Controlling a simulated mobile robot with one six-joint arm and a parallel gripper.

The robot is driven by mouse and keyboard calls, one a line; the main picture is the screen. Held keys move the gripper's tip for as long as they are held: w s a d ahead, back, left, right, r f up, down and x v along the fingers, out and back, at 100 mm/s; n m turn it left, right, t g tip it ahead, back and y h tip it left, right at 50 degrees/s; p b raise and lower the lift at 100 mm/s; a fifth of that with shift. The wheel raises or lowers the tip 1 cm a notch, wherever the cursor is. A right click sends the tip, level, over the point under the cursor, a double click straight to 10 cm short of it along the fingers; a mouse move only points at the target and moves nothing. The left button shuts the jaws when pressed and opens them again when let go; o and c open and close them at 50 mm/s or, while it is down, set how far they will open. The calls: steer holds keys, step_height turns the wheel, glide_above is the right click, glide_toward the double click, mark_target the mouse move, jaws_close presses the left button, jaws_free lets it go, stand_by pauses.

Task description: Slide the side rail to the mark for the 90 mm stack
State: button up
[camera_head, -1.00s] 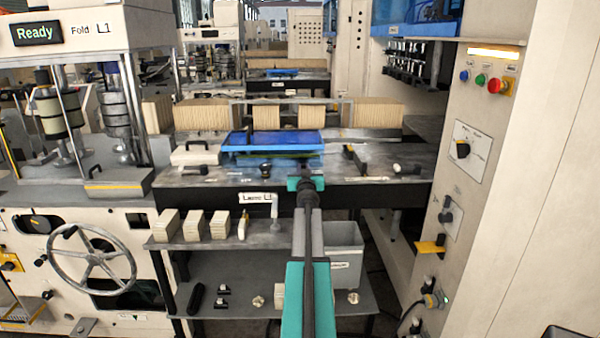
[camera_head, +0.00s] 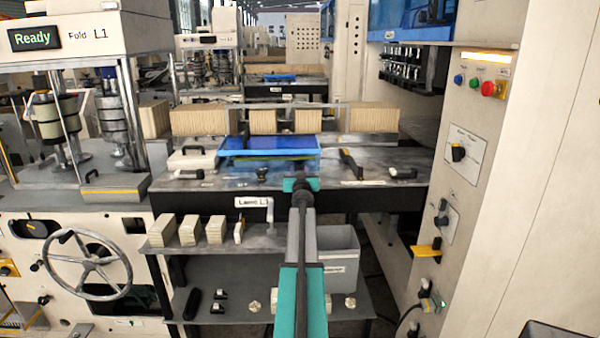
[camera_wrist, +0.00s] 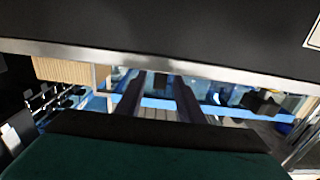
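A lamination table (camera_head: 215,183) labelled L1 stands ahead, with a blue tray-like bed (camera_head: 300,160) on it. A dark bar with a raised end (camera_head: 350,163) lies on the table right of the blue bed; it may be the side rail, but I cannot be sure. A second short dark handle (camera_head: 402,173) lies farther right. I cannot read any 90 mm mark. My gripper (camera_head: 300,184) is in front of the table's front edge, apart from these parts. In the wrist view its two dark fingers (camera_wrist: 160,98) stand apart with nothing between them.
Several kraft stacks (camera_head: 275,121) stand behind the blue bed. A lower shelf (camera_head: 180,249) holds small blocks, with a grey bin (camera_head: 340,258) beside my arm. A control panel with buttons (camera_head: 487,89) stands right. A handwheel (camera_head: 85,265) is at left.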

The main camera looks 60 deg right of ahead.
steer(key=shift+a, duration=0.1)
steer(key=b+v, duration=0.1)
steer(key=v, duration=1.2)
steer(key=shift+s+a+b, duration=0.25)
steer(key=shift+b, duration=0.05)
stand_by(0.4)
steer(key=shift+r, duration=0.1)
stand_by(0.5)
